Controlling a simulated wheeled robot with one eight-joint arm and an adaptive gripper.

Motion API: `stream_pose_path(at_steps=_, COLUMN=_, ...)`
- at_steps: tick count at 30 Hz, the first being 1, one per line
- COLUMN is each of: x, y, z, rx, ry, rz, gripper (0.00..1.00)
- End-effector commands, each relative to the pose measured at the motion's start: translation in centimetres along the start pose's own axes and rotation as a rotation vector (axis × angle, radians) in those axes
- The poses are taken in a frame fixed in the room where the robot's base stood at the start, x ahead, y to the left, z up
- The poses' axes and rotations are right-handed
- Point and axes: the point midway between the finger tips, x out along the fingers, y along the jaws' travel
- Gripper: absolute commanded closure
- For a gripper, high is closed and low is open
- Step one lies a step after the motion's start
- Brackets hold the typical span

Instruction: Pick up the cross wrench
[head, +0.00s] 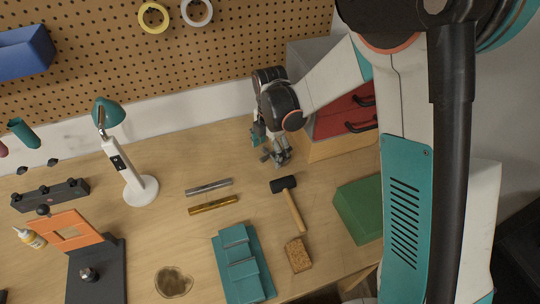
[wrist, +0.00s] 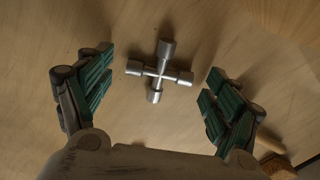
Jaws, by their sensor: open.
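The cross wrench (wrist: 159,72) is a small silver four-armed metal tool with socket ends. It lies flat on the wooden table and shows whole in the wrist view. My gripper (wrist: 153,88) is open and empty, with one teal-padded finger on each side of the wrench and apart from it. In the head view my gripper (head: 275,155) points down at the back of the table, beside the red drawer box. It largely hides the wrench there, and I cannot tell the wrench clearly from the fingers.
A red drawer box (head: 342,115) stands close right of my gripper. A black-headed mallet (head: 290,203) lies in front of it. Pegboard rises behind.

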Motion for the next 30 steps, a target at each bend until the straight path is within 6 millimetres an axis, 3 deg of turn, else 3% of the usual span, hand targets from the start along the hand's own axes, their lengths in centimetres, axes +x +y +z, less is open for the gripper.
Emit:
stream_pose_path(at_steps=2, x=0.0, y=0.0, z=0.0, rx=0.0, ry=0.0, rz=0.0, gripper=0.21)
stream_pose_path(at_steps=8, x=0.0, y=0.0, z=0.0, rx=0.0, ry=0.0, rz=0.0, gripper=0.65)
stream_pose_path(at_steps=20, x=-0.3, y=0.0, z=0.0, rx=0.0, ry=0.0, rz=0.0, gripper=0.65)
stream_pose_path(at_steps=26, x=-2.0, y=0.0, z=0.0, rx=0.0, ry=0.0, rz=0.0, gripper=0.65)
stream_pose_path(at_steps=30, x=-4.2, y=0.0, z=0.0, rx=0.0, ry=0.0, rz=0.0, gripper=0.65)
